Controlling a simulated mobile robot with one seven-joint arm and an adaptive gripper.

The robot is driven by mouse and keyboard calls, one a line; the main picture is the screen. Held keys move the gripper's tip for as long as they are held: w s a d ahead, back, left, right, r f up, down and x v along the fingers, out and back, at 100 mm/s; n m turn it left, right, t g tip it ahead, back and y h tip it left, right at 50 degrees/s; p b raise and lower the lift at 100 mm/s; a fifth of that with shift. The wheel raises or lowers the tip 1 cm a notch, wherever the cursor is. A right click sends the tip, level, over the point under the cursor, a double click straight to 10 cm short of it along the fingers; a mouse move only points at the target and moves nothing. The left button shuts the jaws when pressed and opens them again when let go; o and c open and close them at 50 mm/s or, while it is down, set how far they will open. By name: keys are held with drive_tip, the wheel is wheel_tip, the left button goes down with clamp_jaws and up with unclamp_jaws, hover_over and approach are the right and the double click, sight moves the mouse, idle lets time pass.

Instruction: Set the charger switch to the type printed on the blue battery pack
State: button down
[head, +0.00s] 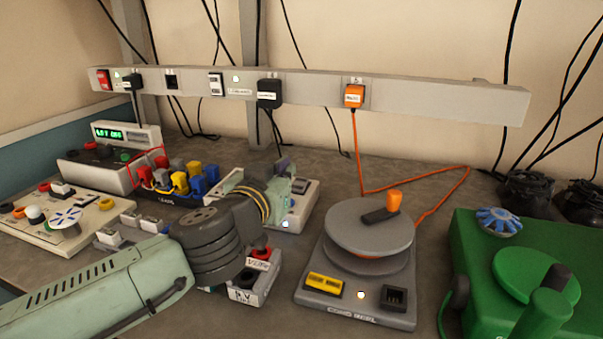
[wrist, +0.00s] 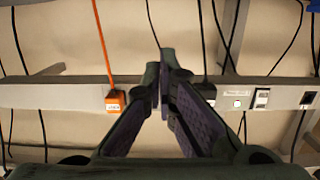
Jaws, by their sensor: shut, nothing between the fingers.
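My gripper (head: 287,171) is shut and empty, with my arm coming in from the lower left. In the wrist view my gripper's fingers (wrist: 163,62) meet in front of the wall rail. In the head view it is in front of or above a pale grey box (head: 304,207) with a small lit lamp and a dark part at its top right. My gripper hides much of this box, and I cannot tell whether it is the charger. I cannot make out a blue battery pack, a printed battery type or the charger switch.
A power rail (head: 430,92) with an orange plug (head: 354,96) runs along the wall. A rack of coloured leads (head: 155,195) stands left of my gripper. A grey round-topped device (head: 335,298) and a green machine (head: 470,255) stand to the right. Bench space is narrow between them.

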drive_tip(key=p, duration=0.1)
hover_over(302, 187)
drive_tip(key=shift+s+f, duration=0.3)
drive_tip(key=shift+f, duration=0.15)
drive_tip(key=f, duration=0.2)
drive_tip(key=shift+w+f, duration=0.25)
drive_tip(key=shift+f, duration=0.85)
drive_tip(key=shift+w+f, duration=0.1)
